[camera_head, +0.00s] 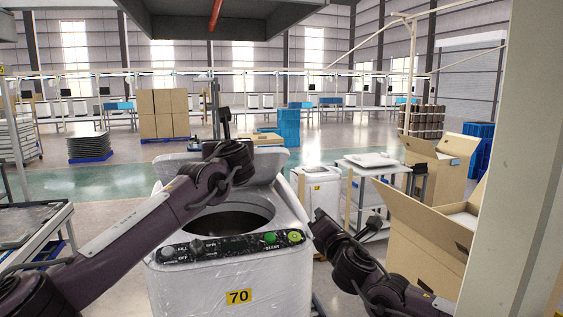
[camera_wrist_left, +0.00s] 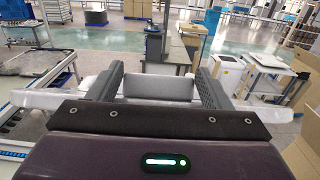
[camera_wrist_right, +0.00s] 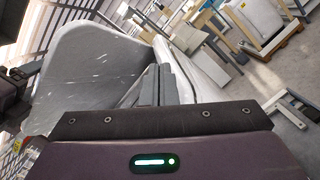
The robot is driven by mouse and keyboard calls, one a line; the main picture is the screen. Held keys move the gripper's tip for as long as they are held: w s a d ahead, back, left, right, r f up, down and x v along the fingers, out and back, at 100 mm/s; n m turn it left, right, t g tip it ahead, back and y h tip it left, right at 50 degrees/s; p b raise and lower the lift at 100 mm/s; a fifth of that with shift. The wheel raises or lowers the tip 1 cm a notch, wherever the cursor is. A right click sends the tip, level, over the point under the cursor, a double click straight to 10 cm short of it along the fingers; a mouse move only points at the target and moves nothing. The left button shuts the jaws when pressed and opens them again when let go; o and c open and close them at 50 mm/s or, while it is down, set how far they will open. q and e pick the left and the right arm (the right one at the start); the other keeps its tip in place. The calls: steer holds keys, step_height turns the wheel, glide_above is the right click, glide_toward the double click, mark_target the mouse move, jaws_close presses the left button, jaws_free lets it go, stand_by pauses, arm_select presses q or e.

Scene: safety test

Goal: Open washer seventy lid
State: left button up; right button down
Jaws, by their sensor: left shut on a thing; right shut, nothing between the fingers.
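The white washer (camera_head: 195,283) with the yellow 70 label (camera_head: 238,296) stands in front of me in the head view. Its lid (camera_head: 268,165) is raised behind the round opening, and the dark tub (camera_head: 232,222) shows. My left gripper (camera_head: 221,115) reaches over the washer to the lid's upper edge. In the left wrist view its fingers stand apart with a grey part of the lid (camera_wrist_left: 158,87) between them. My right gripper (camera_head: 322,226) is shut and empty beside the washer's right side. In the right wrist view the raised lid (camera_wrist_right: 95,75) is left of its closed fingers (camera_wrist_right: 158,85).
The control panel (camera_head: 232,246) runs along the washer's front. Open cardboard boxes (camera_head: 425,240) stand at the right, near my right arm. Another white washer (camera_head: 319,190) and a table (camera_head: 372,161) are behind. A metal cart (camera_head: 35,230) is at the left.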

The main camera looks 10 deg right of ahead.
steer(key=s+a+r+n+y, duration=0.2)
steer(key=s+a+r+n, duration=0.5)
steer(key=n, duration=0.3)
glide_toward(277, 154)
steer(key=w+f, duration=0.3)
steer(key=w, duration=0.1)
arm_select(q)
steer(key=shift+f, duration=0.1)
arm_select(e)
steer(key=shift+w+a+r, duration=0.15)
steer(key=shift+w+r, duration=0.15)
steer(key=shift+r, duration=0.3)
steer(key=shift+w+a+r, duration=0.2)
steer(key=shift+w+r, duration=0.1)
steer(key=shift+r, duration=0.3)
steer(key=shift+w+a+r, duration=0.15)
steer(key=shift+w+r, duration=0.15)
steer(key=shift+r, duration=0.3)
